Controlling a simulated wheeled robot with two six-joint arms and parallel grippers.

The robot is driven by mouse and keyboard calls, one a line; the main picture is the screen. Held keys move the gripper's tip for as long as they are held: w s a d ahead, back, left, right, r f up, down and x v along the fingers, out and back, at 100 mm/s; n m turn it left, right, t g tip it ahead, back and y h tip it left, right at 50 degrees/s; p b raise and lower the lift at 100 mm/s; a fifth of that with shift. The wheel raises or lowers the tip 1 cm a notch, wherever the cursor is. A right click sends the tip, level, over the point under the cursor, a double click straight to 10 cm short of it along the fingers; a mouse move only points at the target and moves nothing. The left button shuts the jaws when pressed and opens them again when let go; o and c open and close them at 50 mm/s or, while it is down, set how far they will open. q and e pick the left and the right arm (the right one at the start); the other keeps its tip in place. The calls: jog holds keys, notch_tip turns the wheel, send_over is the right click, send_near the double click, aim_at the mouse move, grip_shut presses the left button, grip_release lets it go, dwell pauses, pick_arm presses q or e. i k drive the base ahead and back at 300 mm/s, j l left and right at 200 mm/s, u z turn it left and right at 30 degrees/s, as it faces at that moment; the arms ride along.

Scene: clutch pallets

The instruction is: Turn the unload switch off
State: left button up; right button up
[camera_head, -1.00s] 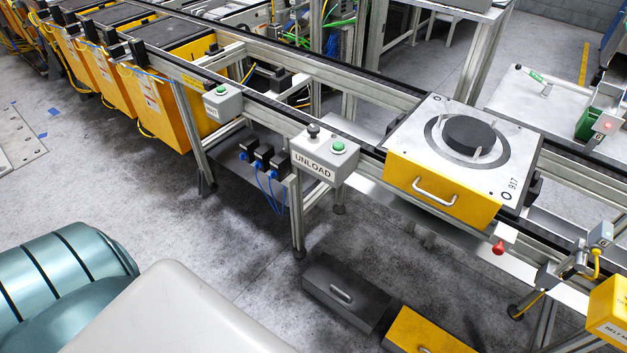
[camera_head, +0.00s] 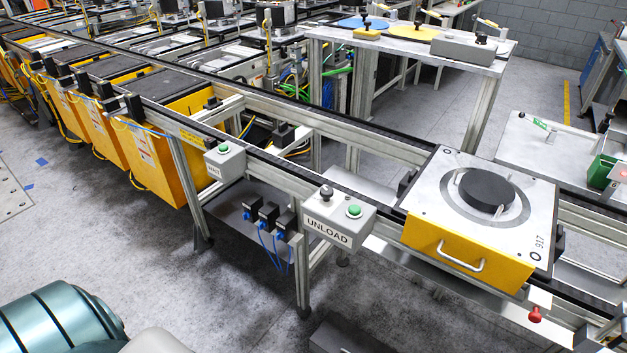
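The unload box (camera_head: 340,218) is a grey box labelled UNLOAD, mounted on the near side of the conveyor frame. On its top are a black knob switch (camera_head: 326,193) at the left and a green button (camera_head: 354,210) at the right. The knob stands upright, but its on or off setting is too small to tell. Neither of my grippers is in view, and nothing touches the box.
A yellow pallet (camera_head: 468,256) numbered 917, with a black disc, sits on the conveyor right of the box. Another grey button box (camera_head: 225,160) is to the left. A red knob (camera_head: 535,314) sticks out below the pallet. Grey floor (camera_head: 190,285) in front is mostly clear.

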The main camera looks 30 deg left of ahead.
aim_at(327, 192)
jog(key=i+j, duration=0.1)
jog(key=j, duration=0.5)
jog(key=i+j, duration=0.1)
jog(key=j, duration=0.45)
jog(key=i+j, duration=0.1)
jog(key=j, duration=0.5)
jog(key=i+z, duration=0.05)
